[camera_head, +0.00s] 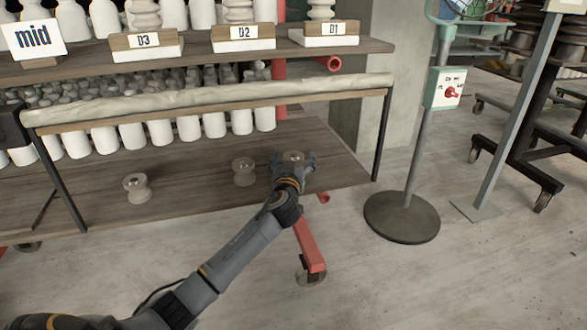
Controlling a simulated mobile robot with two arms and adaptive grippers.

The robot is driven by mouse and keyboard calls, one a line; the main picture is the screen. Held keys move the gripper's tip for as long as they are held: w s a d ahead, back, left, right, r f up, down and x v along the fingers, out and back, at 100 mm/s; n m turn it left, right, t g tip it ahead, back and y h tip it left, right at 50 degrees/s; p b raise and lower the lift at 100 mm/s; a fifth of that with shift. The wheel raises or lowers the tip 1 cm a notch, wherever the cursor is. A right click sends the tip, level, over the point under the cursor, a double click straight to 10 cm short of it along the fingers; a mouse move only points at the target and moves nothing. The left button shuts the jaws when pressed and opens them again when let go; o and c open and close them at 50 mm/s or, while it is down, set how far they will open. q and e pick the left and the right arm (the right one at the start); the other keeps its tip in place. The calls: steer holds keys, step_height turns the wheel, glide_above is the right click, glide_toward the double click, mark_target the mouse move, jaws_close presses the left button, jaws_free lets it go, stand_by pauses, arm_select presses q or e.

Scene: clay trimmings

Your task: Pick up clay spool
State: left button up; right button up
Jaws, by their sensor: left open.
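Two pale clay spools stand upright on the lower wooden shelf (192,175): one on the left (137,188) and one nearer the middle (244,172). A third spool (292,157) shows its round top between the fingers of my left gripper (293,160), at the shelf's right part. The gripper is open, with a finger on each side of that spool. The spool's lower part is hidden behind the gripper, and I cannot tell whether the fingers touch it. My right gripper is not in view.
A cloth-wrapped bar (210,97) runs above the lower shelf. White bottles (160,133) stand in rows behind. A labelled upper shelf (350,46) is above. A pedestal fan's round base (401,217) stands on the floor at right.

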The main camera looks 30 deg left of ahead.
arm_select(q)
steer(key=c, duration=1.5)
steer(key=shift+o, duration=0.2)
steer(key=shift+r, duration=0.15)
